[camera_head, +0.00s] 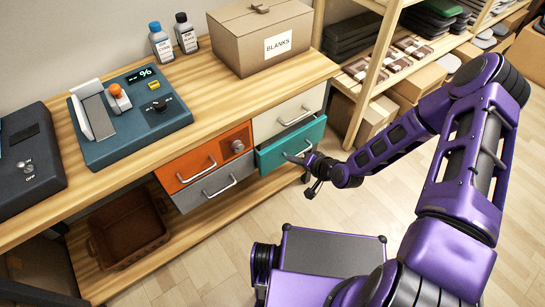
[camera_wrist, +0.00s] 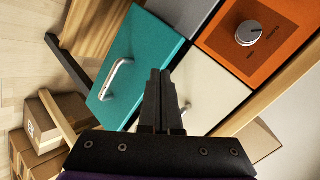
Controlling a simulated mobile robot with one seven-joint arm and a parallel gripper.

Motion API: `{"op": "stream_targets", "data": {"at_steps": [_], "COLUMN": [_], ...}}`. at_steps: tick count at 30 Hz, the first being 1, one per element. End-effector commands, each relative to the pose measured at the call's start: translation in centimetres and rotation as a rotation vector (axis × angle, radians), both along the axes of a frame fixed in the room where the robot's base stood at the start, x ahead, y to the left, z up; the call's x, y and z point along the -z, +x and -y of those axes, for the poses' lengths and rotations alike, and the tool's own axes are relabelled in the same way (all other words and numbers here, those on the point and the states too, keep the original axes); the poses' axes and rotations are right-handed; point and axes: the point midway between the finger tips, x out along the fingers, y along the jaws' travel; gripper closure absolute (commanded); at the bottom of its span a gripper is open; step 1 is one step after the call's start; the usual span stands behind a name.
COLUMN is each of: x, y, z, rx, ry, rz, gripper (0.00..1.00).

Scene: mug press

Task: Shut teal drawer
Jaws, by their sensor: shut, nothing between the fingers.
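The teal drawer (camera_head: 309,136) sits under the workbench at its right end, below a white drawer, and stands pulled out past its neighbours. Its front and metal handle also show in the wrist view (camera_wrist: 155,45). My gripper (camera_head: 289,157) is shut and empty, its fingertips close to the drawer's front near the handle. In the wrist view the shut fingers (camera_wrist: 160,73) overlap the edge between the teal front and the white drawer. I cannot tell whether they touch the teal front.
The white drawer (camera_head: 285,117), an orange drawer with a knob (camera_head: 190,165) and a grey drawer (camera_head: 213,187) are beside it. The bench top (camera_head: 215,105) holds a mug press (camera_head: 130,115) and a box marked BLANKS (camera_head: 245,50). Shelves with cartons (camera_head: 378,115) stand at right.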

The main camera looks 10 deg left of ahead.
Motion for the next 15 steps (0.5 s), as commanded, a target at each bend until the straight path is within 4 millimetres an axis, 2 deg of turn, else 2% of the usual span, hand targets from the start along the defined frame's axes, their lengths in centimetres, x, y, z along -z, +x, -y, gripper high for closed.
{"op": "stream_targets", "data": {"at_steps": [3, 9, 15], "x": [0.3, -0.6, -2.2], "y": [-0.8, -2.6, -4.2], "z": [0.4, 0.7, 0.6], "rx": [0.37, 0.931, 1.274], "ry": [0.24, 0.641, 0.904], "rz": [-0.298, -0.787, -1.124], "gripper": [1.0, 1.0, 1.0]}}
